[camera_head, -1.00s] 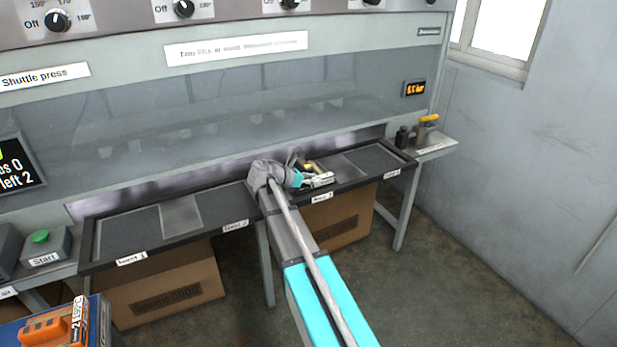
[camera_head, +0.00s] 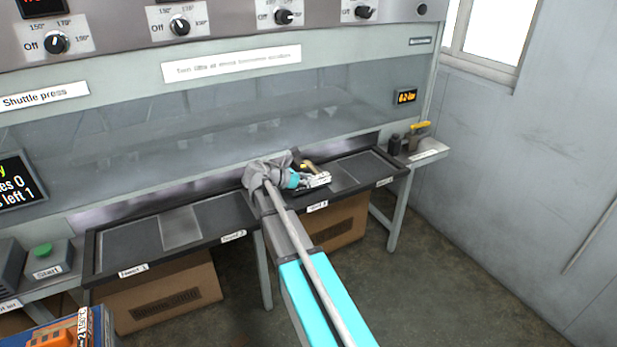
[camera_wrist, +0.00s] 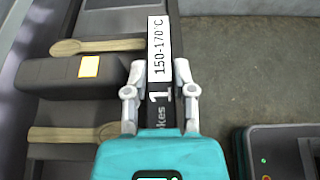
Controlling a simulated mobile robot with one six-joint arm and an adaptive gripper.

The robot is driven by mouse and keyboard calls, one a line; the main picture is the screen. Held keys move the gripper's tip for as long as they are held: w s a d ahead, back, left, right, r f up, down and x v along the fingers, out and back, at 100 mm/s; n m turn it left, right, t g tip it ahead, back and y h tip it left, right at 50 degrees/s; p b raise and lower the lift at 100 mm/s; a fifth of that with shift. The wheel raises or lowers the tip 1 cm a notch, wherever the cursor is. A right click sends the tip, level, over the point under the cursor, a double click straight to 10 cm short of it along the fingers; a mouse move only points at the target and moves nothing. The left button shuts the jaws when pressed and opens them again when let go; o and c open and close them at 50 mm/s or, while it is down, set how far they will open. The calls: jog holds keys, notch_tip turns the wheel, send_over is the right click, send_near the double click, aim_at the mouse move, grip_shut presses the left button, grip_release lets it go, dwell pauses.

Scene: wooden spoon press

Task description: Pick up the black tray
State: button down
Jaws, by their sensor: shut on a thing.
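My gripper (camera_wrist: 157,78) is shut on the black tray (camera_wrist: 178,45) by its narrow black edge, with one finger on each side. That edge carries a white "150-170°C" label and partly hidden white writing. To its left in the wrist view lie two pale wooden spoons (camera_wrist: 75,136) and a dark block (camera_wrist: 60,76) with a yellow square. Whether these lie in the tray is unclear. In the head view my gripper (camera_head: 312,181) is over the right part of the bench, and the tray is mostly hidden there. I cannot tell whether it is lifted.
The bench (camera_head: 160,251) has dark recessed panels and front labels. The press's clear screen (camera_head: 200,125) stands behind it. A start button box (camera_head: 46,259) is at left. Small items, one yellow-topped (camera_head: 419,130), stand on the right shelf. Open floor (camera_head: 430,270) lies at front right.

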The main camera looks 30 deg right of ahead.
jog(key=s+a+r+p, duration=0.2)
jog(key=s+r+p, duration=0.4)
jog(key=s, duration=0.5)
jog(key=shift+s+a+r+p, duration=0.4)
jog(key=shift+r, duration=0.5)
